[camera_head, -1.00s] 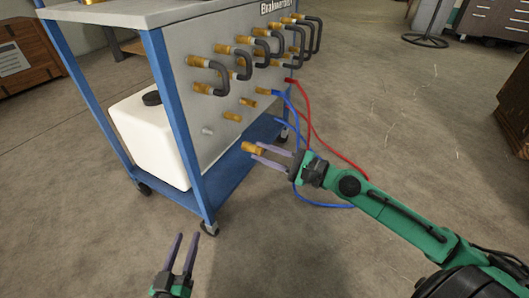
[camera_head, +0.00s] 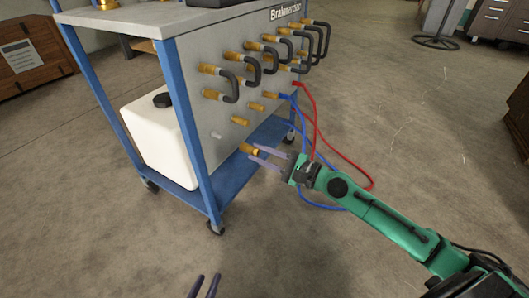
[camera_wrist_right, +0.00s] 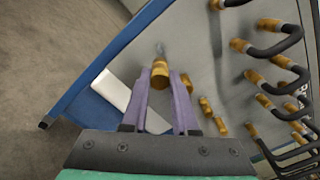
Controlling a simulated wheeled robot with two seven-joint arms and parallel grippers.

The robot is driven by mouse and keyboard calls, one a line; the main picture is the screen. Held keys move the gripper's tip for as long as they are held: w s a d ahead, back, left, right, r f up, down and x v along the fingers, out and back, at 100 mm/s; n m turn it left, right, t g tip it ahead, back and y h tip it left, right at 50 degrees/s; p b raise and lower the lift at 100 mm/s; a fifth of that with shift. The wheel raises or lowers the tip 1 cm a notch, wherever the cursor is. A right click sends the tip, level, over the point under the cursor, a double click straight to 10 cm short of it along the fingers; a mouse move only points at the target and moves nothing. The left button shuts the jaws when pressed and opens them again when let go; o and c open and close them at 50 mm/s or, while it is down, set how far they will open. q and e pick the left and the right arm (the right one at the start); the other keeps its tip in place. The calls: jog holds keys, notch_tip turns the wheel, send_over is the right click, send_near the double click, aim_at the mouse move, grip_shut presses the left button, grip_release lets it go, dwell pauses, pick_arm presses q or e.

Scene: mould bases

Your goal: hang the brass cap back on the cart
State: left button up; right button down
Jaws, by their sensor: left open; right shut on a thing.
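The brass cap (camera_head: 248,149) is held at the fingertips of my right gripper (camera_head: 257,153), in front of the cart's grey panel (camera_head: 180,75). In the right wrist view the cap (camera_wrist_right: 160,70) sits between the purple fingers, with a silver peg (camera_wrist_right: 160,48) on the panel just beyond it. I cannot tell whether cap and peg touch. In the head view the silver peg (camera_head: 216,134) shows on the panel, left of and above the cap. My left gripper (camera_head: 206,284) is open and empty at the bottom edge, only its fingertips showing.
Several brass fittings with black hoses (camera_head: 265,58) stick out of the panel above. Red (camera_head: 345,160) and blue hoses (camera_head: 312,145) hang to the floor near my right arm. A white tank (camera_head: 150,130) stands on the cart's blue lower shelf (camera_head: 232,180).

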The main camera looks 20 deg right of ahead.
aim_at(249, 148)
jog(key=p+x, duration=0.3)
jog(key=x, duration=0.2)
jog(key=shift+w+r, duration=0.1)
jog(key=shift+r, duration=0.05)
pick_arm(q)
jog(key=shift+r+g, duration=0.4)
jog(key=shift+r, duration=1.55)
pick_arm(e)
jog(key=shift+w+a, duration=0.45)
pick_arm(q)
jog(key=shift+r, duration=0.1)
jog(key=shift+r+p, duration=0.1)
jog(key=shift+p, duration=0.2)
pick_arm(e)
jog(key=shift+w+a, duration=0.1)
jog(key=shift+w+a, duration=0.15)
jog(key=shift+w, duration=0.05)
pick_arm(q)
jog(key=shift+r, duration=0.1)
pick_arm(e)
jog(key=shift+w+a, duration=0.25)
jog(key=shift+w, duration=0.05)
pick_arm(q)
jog(key=shift+r, duration=0.15)
pick_arm(e)
jog(key=shift+w+a, duration=0.35)
